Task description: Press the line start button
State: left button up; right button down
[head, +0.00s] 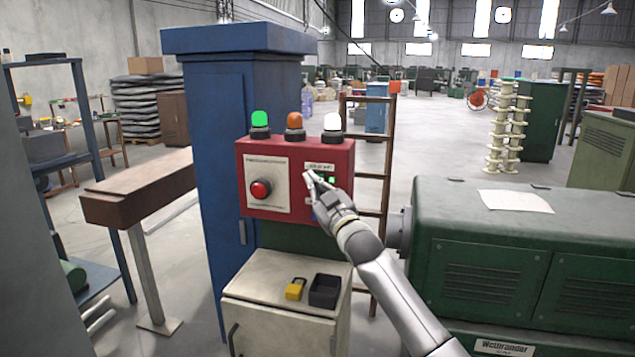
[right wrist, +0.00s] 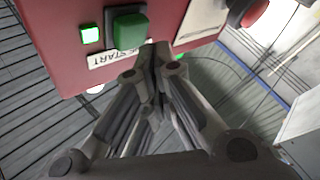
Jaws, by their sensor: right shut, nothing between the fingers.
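The red control box (head: 272,222) stands in the middle of the head view. In the right wrist view a square green button (right wrist: 131,30) sits on its face above a label reading START (right wrist: 120,55). A small lit green square (right wrist: 90,35) is beside the button. My right gripper (head: 308,178) is shut and empty, its tips in front of the box's right part. In the right wrist view its fingertips (right wrist: 154,58) are just below and right of the button; I cannot tell whether they touch the box. In the head view the gripper hides the button. My left gripper is out of view.
A red mushroom button (head: 261,189) is on the box's left panel. Green, orange and white lamps (head: 295,122) stand on top. Below, a pale cabinet (head: 270,275) carries a yellow padlock (head: 296,289) and a black tray (head: 325,290). A green machine (head: 490,235) is to the right.

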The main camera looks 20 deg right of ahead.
dwell(0.5)
jog(key=shift+w+d, duration=0.25)
jog(key=shift+w, duration=0.1)
jog(key=shift+w+d, duration=0.25)
jog(key=shift+w, duration=0.15)
dwell(0.7)
jog(key=shift+s+a, duration=0.1)
jog(key=shift+s, duration=0.05)
jog(key=shift+s+a+p, duration=0.3)
jog(key=shift+s+a, duration=0.05)
jog(key=shift+s, duration=0.25)
jog(key=s+a, duration=0.1)
jog(key=s, duration=0.1)
jog(key=s+a+p, duration=0.1)
jog(key=s+a, duration=0.1)
jog(key=shift+s, duration=0.1)
dwell(0.5)
